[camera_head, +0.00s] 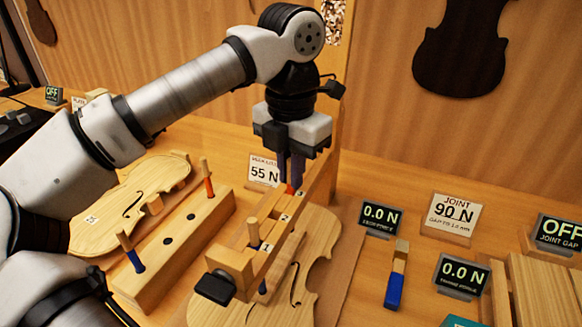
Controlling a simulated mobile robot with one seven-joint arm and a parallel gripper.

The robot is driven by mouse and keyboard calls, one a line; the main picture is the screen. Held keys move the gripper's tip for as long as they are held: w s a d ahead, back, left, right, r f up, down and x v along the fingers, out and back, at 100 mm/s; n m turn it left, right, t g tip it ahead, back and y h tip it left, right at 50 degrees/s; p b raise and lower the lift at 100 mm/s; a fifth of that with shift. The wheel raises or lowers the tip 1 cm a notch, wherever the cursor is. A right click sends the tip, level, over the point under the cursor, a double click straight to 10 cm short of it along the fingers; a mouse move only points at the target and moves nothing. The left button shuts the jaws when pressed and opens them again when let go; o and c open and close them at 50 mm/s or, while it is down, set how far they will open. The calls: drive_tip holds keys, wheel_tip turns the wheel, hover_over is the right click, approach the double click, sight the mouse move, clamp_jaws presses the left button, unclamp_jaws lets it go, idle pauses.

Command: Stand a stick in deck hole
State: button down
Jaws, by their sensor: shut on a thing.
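My gripper (290,170) points down over the far part of a raised wooden deck (235,262) with small number labels. It is shut on a stick; only a red part (290,189) shows below the fingers, close to the deck. I cannot tell whether the stick is in a hole. Another wooden stick (253,233) stands upright in the deck nearer the front, with a blue end showing below. A long wooden block (150,287) at left has dark open holes between a red-ended stick (207,180) and a blue-ended stick (132,253).
A violin plate (320,235) lies under the deck, another plate (95,235) at far left. A blue-ended stick (396,280) lies on the bench at right. A 55 N sign (263,170), a 90 N sign (452,215) and dark displays (380,219) stand around.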

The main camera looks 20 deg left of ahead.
drive_tip(key=shift+f+b, duration=0.5)
drive_tip(key=shift+f, duration=0.2)
drive_tip(key=c, duration=1.4)
unclamp_jaws()
drive_tip(key=shift+r, duration=0.1)
wheel_tip(320, 180, up, 14)
drive_tip(key=p, duration=1)
drive_tip(key=shift+f, duration=0.25)
